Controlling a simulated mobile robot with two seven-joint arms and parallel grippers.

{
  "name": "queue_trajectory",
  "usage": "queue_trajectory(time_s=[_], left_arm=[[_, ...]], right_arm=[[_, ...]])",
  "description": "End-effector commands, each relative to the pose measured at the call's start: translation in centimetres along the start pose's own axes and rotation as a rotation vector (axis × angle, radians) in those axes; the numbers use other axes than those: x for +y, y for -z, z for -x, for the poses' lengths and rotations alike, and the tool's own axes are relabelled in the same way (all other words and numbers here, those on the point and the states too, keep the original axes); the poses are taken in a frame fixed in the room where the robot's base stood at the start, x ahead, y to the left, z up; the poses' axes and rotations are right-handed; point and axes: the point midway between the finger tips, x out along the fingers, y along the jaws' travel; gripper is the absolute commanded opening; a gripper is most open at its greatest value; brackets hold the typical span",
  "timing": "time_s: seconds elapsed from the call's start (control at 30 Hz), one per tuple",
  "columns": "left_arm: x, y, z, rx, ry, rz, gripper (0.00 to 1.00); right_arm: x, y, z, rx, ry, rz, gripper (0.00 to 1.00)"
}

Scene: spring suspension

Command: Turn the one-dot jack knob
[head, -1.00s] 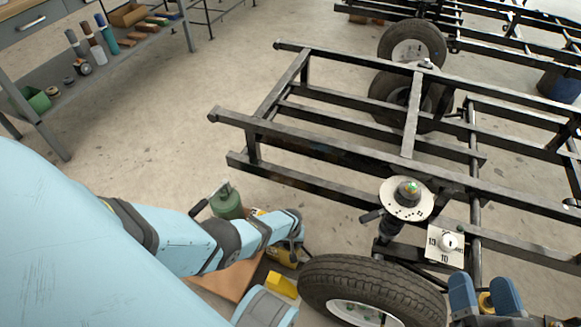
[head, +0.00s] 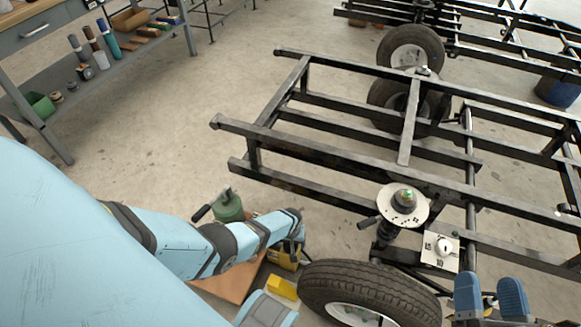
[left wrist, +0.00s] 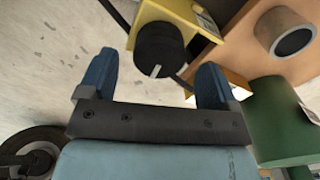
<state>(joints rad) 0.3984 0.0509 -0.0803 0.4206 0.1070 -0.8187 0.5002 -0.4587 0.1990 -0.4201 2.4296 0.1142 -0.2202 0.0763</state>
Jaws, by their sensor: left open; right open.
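A black knob (left wrist: 160,50) with a white pointer line sits on a yellow unit (left wrist: 205,42) in the left wrist view. My left gripper (left wrist: 156,70) is open, with the knob between its blue fingertips in the picture; I cannot tell whether they touch it. In the head view the yellow unit (head: 283,258) stands beside a green jack (head: 229,207), and my left arm hides the knob. My right gripper (head: 491,295) is open at the lower right, below a white knob (head: 443,246) on a marked plate. I cannot make out any dot marking clearly.
A black trailer frame (head: 340,157) crosses the right half, with a tyre (head: 370,290) and a spring unit (head: 403,205) by its near side. A yellow block (head: 282,288) lies near the tyre. A shelf (head: 110,60) stands at upper left; the floor between is clear.

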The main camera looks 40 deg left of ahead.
Motion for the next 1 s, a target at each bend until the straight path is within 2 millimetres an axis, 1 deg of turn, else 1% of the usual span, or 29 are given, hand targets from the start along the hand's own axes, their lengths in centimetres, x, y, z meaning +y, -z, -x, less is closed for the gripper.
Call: queue_trajectory(time_s=[0.03, 0.07, 0.17, 0.3, 0.5, 0.7, 1.0], left_arm=[[0.0, 0.0, 2.1, 0.001, -0.001, 0.000, 0.84], [0.0, 0.0, 2.7, 0.002, -0.001, 0.000, 0.84], [-0.1, -0.1, 4.2, 0.000, 0.000, 0.000, 0.84], [0.0, 0.0, 6.5, 0.000, 0.000, 0.001, 0.84], [-0.1, 0.0, 8.9, 0.000, 0.000, 0.001, 0.84], [-0.1, -0.1, 9.9, -0.002, 0.001, 0.001, 0.84], [-0.1, -0.1, 10.0, -0.001, 0.000, 0.001, 0.84]], right_arm=[[-0.2, 1.7, -0.1, 0.019, -0.008, 0.004, 0.65], [-0.3, 2.3, -0.1, 0.033, -0.011, 0.007, 0.65], [1.0, 0.0, 0.3, -0.080, -0.058, 0.025, 0.65], [2.6, -2.9, 1.5, -0.245, -0.120, 0.047, 0.65], [4.3, -6.1, 3.7, -0.424, -0.179, 0.065, 0.65], [5.0, -7.7, 5.0, -0.509, -0.205, 0.070, 0.65], [5.2, -8.1, 5.2, -0.523, -0.209, 0.071, 0.65]])
